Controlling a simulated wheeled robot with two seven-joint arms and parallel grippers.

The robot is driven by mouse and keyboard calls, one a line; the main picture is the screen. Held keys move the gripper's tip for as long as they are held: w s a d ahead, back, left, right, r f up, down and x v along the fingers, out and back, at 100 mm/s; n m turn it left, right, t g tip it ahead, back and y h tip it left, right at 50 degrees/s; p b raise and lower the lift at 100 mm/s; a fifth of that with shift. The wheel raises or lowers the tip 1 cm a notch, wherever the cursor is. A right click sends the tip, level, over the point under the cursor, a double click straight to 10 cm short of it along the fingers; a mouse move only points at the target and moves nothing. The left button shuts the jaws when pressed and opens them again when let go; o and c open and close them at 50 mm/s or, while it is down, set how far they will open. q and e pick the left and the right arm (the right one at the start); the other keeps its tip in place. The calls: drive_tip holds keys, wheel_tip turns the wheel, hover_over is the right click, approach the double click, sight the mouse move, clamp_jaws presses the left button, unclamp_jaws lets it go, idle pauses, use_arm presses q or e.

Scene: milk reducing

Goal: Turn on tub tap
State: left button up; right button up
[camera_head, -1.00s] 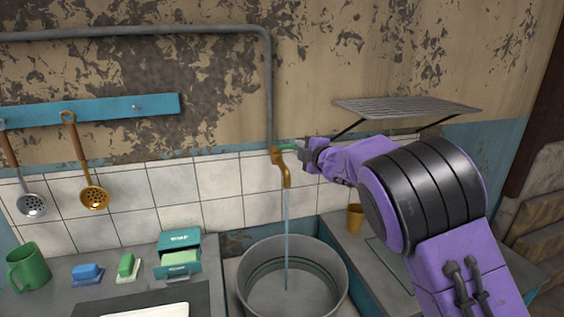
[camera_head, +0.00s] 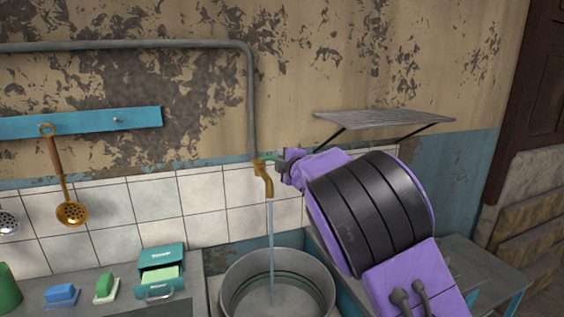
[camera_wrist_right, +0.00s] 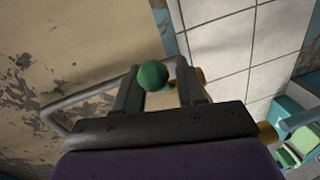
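The brass tap (camera_head: 264,181) sticks out from the wall at the end of the grey pipe. A thin stream of water (camera_head: 271,240) runs from it into the round metal tub (camera_head: 321,285). A bit of the green tap handle (camera_head: 268,160) shows beside my right gripper (camera_head: 284,165). In the right wrist view, the round green knob (camera_wrist_right: 152,75) is between the two spread fingers of the right gripper (camera_wrist_right: 161,85). It is close to the left finger, with a gap to the right finger. My left gripper is out of view.
A wire shelf (camera_head: 385,119) juts from the wall above my right arm. A green soap box (camera_head: 163,258), a green brush (camera_head: 106,287) and a blue brush (camera_head: 62,294) are on the counter left of the tub. A skimmer (camera_head: 70,212) hangs from the blue rail (camera_head: 85,122).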

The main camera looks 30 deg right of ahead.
drive_tip(key=b+v, duration=0.2)
drive_tip(key=v, duration=0.8)
drive_tip(key=shift+s+b, duration=0.3)
drive_tip(key=shift+b, duration=0.05)
